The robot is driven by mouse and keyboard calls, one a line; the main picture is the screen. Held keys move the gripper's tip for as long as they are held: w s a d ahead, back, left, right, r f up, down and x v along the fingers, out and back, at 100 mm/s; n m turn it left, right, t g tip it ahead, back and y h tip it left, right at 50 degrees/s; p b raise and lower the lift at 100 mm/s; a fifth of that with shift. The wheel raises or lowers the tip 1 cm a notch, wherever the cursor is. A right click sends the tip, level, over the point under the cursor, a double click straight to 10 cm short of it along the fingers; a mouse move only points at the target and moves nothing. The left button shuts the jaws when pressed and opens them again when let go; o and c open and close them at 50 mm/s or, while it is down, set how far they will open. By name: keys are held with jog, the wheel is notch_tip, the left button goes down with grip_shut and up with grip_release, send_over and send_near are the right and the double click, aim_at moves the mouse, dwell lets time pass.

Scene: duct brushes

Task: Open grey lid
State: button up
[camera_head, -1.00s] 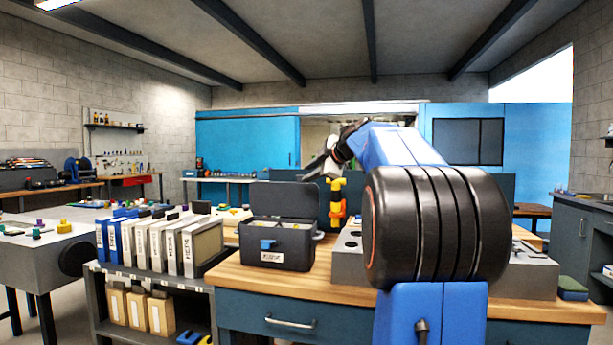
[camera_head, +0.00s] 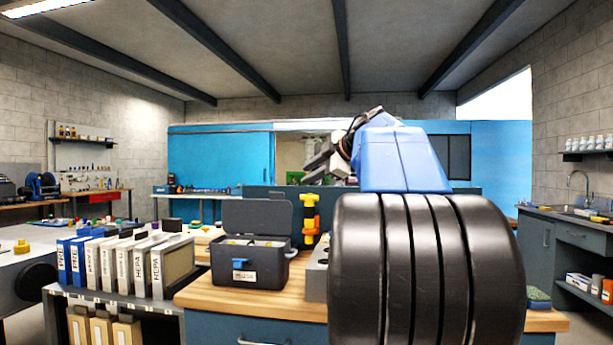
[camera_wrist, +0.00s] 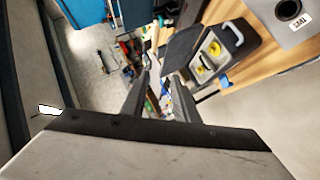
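A dark grey box (camera_head: 246,268) with a blue latch stands on the wooden bench. Its grey lid (camera_head: 257,217) is raised upright at the back, and small yellow items show inside. In the wrist view the box (camera_wrist: 241,62) is at upper right with its lid (camera_wrist: 181,50) standing open. My gripper (camera_head: 313,170) is in the air, right of and above the box in the head view. In the wrist view my gripper (camera_wrist: 158,76) has its two fingers apart with nothing between them. The fingers are not seen touching the lid.
White binder-like filters (camera_head: 140,268) stand in a row left of the bench. A yellow and orange tool (camera_head: 310,220) stands behind the box. A grey block (camera_head: 316,277) beside the box is mostly hidden by my arm; a labelled grey block (camera_wrist: 291,18) shows in the wrist view.

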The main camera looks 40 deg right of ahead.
jog(key=c, duration=0.4)
jog(key=w+r+m+t, duration=0.1)
jog(key=w+r, duration=0.1)
jog(key=w+a+r+m+t, duration=0.1)
jog(key=w+r, duration=0.1)
jog(key=r, duration=0.1)
jog(key=w+r+m+t+h, duration=0.1)
jog(key=w+r+m, duration=0.1)
jog(key=shift+a+r, duration=0.25)
jog(key=shift+a, duration=0.05)
grip_shut()
jog(key=w+r+m+t+h, duration=0.35)
jog(key=r+m+h, duration=0.35)
jog(key=m, duration=0.4)
jog(key=m+g+h, duration=0.1)
jog(key=m+g, duration=1.1)
jog(key=m, duration=1.4)
send_near(275, 194)
jog(key=w+d+f, duration=0.2)
jog(key=f, duration=0.1)
jog(key=shift+w+d+f, duration=0.15)
jog(key=shift+d, duration=0.15)
jog(key=shift+w+d+h, duration=0.3)
jog(key=shift+w+d, duration=0.25)
jog(key=shift+d, duration=0.1)
